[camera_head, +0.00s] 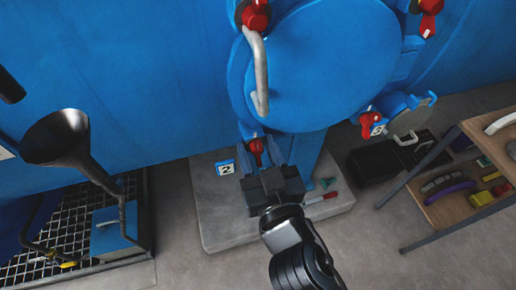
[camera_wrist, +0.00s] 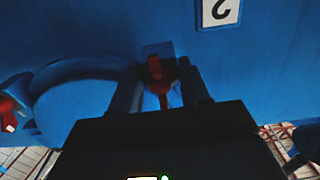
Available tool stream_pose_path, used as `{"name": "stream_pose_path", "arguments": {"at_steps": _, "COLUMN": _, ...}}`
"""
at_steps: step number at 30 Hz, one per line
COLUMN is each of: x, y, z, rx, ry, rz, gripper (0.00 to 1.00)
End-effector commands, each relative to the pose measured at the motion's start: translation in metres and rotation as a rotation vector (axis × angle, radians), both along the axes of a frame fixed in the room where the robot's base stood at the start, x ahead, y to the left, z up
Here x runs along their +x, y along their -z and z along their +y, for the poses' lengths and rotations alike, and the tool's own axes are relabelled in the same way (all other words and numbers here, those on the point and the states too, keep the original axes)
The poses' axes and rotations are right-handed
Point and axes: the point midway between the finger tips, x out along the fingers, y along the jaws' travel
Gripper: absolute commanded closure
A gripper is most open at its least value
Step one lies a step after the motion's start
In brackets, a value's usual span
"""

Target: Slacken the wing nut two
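Wing nut two (camera_head: 256,148) is red and sits at the lower edge of the round blue door, beside the white label "2" (camera_head: 226,169). My gripper (camera_head: 264,160) is right in front of it, and its dark body hides the nut's lower part. In the wrist view the red nut (camera_wrist: 156,68) shows between the far ends of my two fingers (camera_wrist: 164,84). The fingers stand apart, with dark gaps on both sides of the nut, so contact is not visible. The label also shows upside down in the wrist view (camera_wrist: 218,12).
The blue door (camera_head: 325,60) carries a curved grey handle (camera_head: 260,75) above my gripper. Other red wing nuts (camera_head: 255,15) sit around its rim. A dark funnel (camera_head: 57,138) stands at left. A wooden shelf (camera_head: 450,205) with tools is at right.

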Motion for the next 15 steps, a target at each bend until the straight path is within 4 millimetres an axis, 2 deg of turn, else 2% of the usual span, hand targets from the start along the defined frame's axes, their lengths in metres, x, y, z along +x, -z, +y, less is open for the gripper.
{"name": "stream_pose_path", "arguments": {"at_steps": 2, "x": -0.0001, "y": -0.0001, "z": -0.0001, "rx": 0.0, "ry": 0.0, "rz": 0.0, "gripper": 0.63}}
{"name": "stream_pose_path", "arguments": {"at_steps": 13, "x": -0.0002, "y": -0.0001, "z": -0.0002, "rx": 0.0, "ry": 0.0, "rz": 0.0, "gripper": 0.98}}
{"name": "stream_pose_path", "arguments": {"at_steps": 15, "x": -0.0002, "y": -0.0001, "z": -0.0002, "rx": 0.0, "ry": 0.0, "rz": 0.0, "gripper": 1.0}}
